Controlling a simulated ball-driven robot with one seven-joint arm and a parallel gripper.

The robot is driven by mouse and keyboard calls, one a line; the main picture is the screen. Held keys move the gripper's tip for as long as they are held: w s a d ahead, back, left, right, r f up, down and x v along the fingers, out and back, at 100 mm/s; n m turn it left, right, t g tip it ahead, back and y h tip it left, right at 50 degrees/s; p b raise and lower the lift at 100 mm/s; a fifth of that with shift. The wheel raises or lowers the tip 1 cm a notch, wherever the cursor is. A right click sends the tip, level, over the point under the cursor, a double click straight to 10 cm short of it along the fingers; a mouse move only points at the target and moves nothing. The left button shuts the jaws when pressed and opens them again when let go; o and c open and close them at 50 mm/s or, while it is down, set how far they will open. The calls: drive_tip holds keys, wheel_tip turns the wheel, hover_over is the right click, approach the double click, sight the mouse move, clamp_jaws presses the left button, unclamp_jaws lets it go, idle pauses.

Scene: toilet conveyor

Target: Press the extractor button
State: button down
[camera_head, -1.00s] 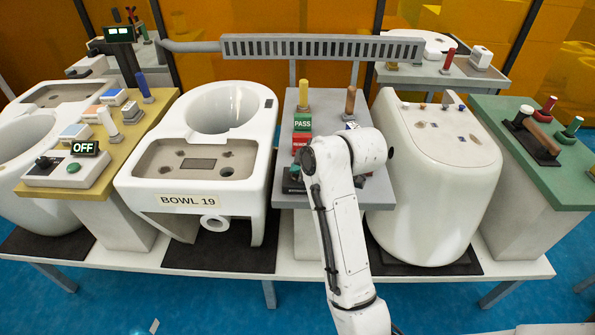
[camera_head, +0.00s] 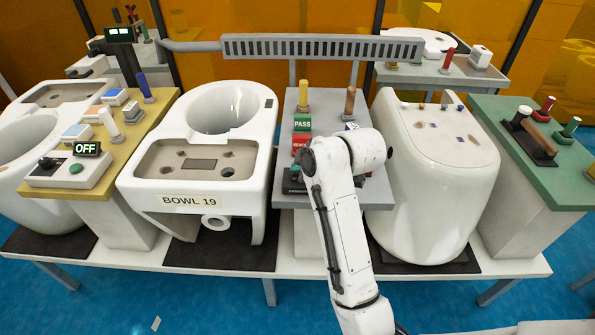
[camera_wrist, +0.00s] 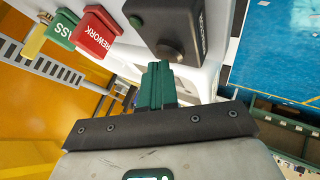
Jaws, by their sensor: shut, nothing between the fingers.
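No button in view carries a readable extractor label, so I cannot tell which one it is. In the wrist view, my gripper (camera_wrist: 160,78) is shut and empty, its green fingertips close to a dark control box (camera_wrist: 188,18). That box bears a green button (camera_wrist: 136,21) and a round black knob (camera_wrist: 168,50). I cannot tell whether the fingers touch it. Another green button (camera_head: 76,169) sits beneath an OFF display (camera_head: 87,149) on the yellow stand.
A green PASS block (camera_head: 302,122) and a red REWORK block (camera_wrist: 97,33) stand near the dark box. A grey slotted duct (camera_head: 320,48) runs behind.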

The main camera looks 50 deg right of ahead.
drive_tip(key=shift+r+p, duration=3.1)
drive_tip(key=shift+p, duration=0.55)
drive_tip(key=s+a+f+m+g, duration=0.2)
drive_tip(key=s+a+f, duration=0.2)
drive_tip(key=s, duration=0.4)
drive_tip(key=s+a+f+m+g+y, duration=0.1)
drive_tip(key=s+a+f+m+g, duration=0.1)
drive_tip(key=s+a+f, duration=0.3)
drive_tip(key=s+a+f+m+g, duration=0.3)
drive_tip(key=s+a+f, duration=0.2)
drive_tip(key=s, duration=0.6)
wheel_tip(320, 180, down, 2)
drive_tip(key=shift+s+f+g, duration=0.15)
drive_tip(key=shift+s+g, duration=0.05)
drive_tip(key=shift+g, duration=0.1)
